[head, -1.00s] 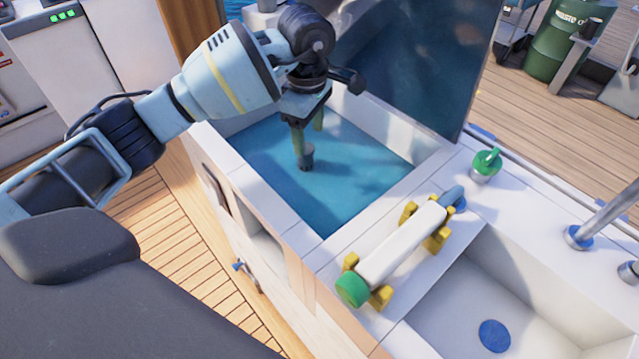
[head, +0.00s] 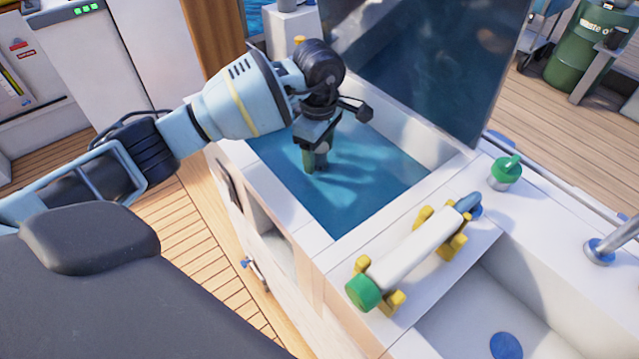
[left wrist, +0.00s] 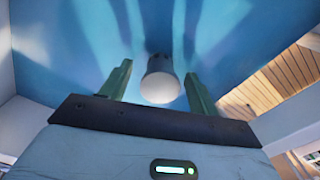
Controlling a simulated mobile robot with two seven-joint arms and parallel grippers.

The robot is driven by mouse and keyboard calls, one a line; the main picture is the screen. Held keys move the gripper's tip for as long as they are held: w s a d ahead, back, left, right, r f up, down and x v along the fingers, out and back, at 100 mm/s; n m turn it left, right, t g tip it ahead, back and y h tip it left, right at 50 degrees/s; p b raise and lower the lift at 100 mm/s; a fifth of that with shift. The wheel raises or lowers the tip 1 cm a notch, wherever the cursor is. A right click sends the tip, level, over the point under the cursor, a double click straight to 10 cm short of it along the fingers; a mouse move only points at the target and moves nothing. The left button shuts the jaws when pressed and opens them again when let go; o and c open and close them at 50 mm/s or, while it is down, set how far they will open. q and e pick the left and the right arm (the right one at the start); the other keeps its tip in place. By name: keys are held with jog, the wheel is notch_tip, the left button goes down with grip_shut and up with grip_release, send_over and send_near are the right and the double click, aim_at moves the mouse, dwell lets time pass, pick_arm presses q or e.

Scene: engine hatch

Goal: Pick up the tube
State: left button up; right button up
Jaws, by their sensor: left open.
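A short grey-white tube (head: 321,157) stands on the blue floor inside the open hatch. My left gripper (head: 317,160) reaches down into the hatch, open, with its fingers at the tube. In the left wrist view the pale round end of the tube (left wrist: 160,86) faces the camera, between the two green fingers (left wrist: 158,76). Gaps show on both sides, so the fingers are not closed on it. The fingers partly hide the tube in the head view. My right gripper is not in view.
The hatch has white rims (head: 395,205) around it and a raised dark lid (head: 410,65) behind. A white cylinder with a green cap (head: 364,291) lies in yellow holders on the counter, beside a sink (head: 450,330). A green-topped knob (head: 506,170) stands nearby.

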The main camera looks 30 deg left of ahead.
pick_arm(q)
jog(key=shift+f, duration=0.95)
grip_shut()
